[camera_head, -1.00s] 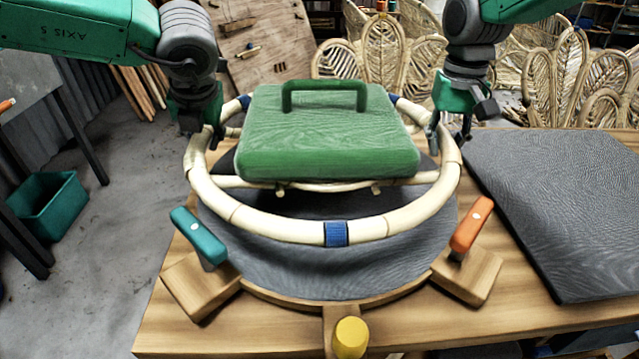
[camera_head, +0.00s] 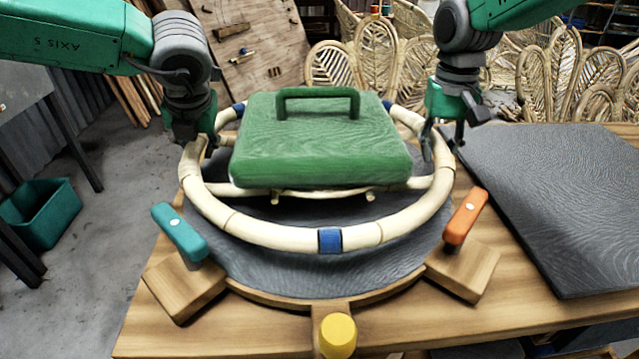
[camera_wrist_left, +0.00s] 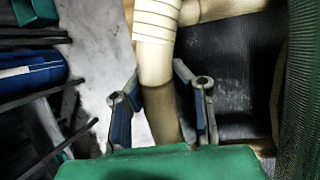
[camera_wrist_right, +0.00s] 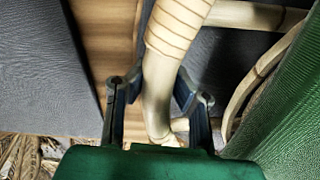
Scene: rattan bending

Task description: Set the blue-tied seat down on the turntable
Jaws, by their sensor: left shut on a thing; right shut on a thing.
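The blue-tied seat is a round cream rattan ring (camera_head: 262,233) with blue ties, one at its front (camera_head: 329,240). It is held over the grey-topped round turntable (camera_head: 300,278); I cannot tell whether it touches. My left gripper (camera_head: 194,142) is shut on the ring's left side; the rattan shows between its fingers (camera_wrist_left: 163,105) in the left wrist view. My right gripper (camera_head: 440,145) is shut on the ring's right side, also seen between the fingers (camera_wrist_right: 155,100) in the right wrist view. A green block with a handle (camera_head: 320,145) sits within the ring and hides its back.
A teal-handled clamp (camera_head: 180,232) and an orange-handled clamp (camera_head: 466,217) stand at the turntable's front left and right. A yellow knob (camera_head: 338,335) is at the front. A dark grey mat (camera_head: 560,200) covers the table's right. A green bin (camera_head: 42,212) stands on the floor.

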